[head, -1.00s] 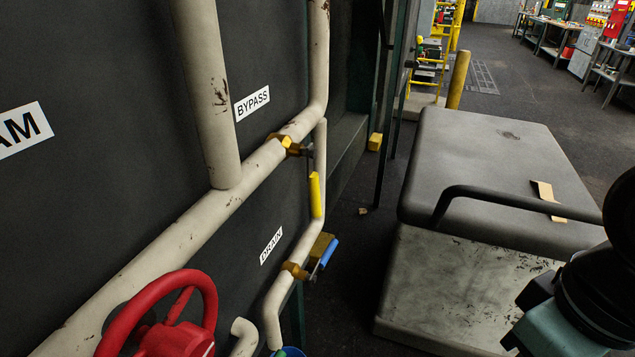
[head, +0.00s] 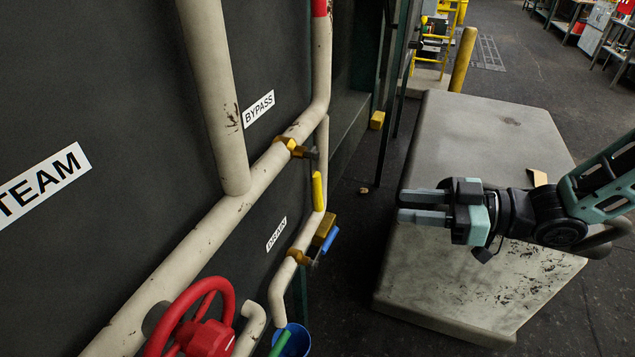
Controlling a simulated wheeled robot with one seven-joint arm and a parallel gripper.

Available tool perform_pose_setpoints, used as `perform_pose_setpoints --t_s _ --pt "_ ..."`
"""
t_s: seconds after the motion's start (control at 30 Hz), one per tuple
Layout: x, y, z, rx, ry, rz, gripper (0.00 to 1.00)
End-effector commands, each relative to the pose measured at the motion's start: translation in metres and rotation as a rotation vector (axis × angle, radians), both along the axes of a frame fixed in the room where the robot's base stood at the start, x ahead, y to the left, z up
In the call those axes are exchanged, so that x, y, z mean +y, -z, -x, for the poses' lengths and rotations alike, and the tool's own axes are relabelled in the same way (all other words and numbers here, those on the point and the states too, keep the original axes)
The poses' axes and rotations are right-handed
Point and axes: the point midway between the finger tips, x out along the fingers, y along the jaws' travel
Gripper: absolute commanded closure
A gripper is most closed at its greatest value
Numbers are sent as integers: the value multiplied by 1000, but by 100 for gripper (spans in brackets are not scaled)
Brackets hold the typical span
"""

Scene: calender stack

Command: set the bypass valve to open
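The bypass valve (head: 297,148) is a brass body on the thick cream pipe, just below the BYPASS label (head: 258,108). Its yellow lever (head: 318,192) hangs down, crosswise to the slanting pipe. My gripper (head: 402,206) is to the right of the lever, well apart from it, with its fingers pointing left. A narrow gap shows between the two fingers, with nothing held in it.
Below is the drain valve (head: 300,258) with a blue lever (head: 330,238), beside the DRAIN label (head: 277,234). A red handwheel (head: 190,322) is at lower left and a blue bucket (head: 297,340) under the drain pipe. A large grey block (head: 470,125) stands right. Floor shows between wall and block.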

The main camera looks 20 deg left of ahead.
Motion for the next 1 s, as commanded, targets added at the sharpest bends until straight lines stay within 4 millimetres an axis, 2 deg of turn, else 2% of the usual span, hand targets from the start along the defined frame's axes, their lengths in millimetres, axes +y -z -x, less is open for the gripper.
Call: perform_pose_setpoints --t_s 0.1,0.2,0.37,1.0 --pt "-9 -10 9 16 -70 -120 65" --pt "-11 -13 13 20 -98 -162 65" --pt "5 -15 16 19 -106 -169 65" --pt "131 -16 32 19 -104 -166 65"
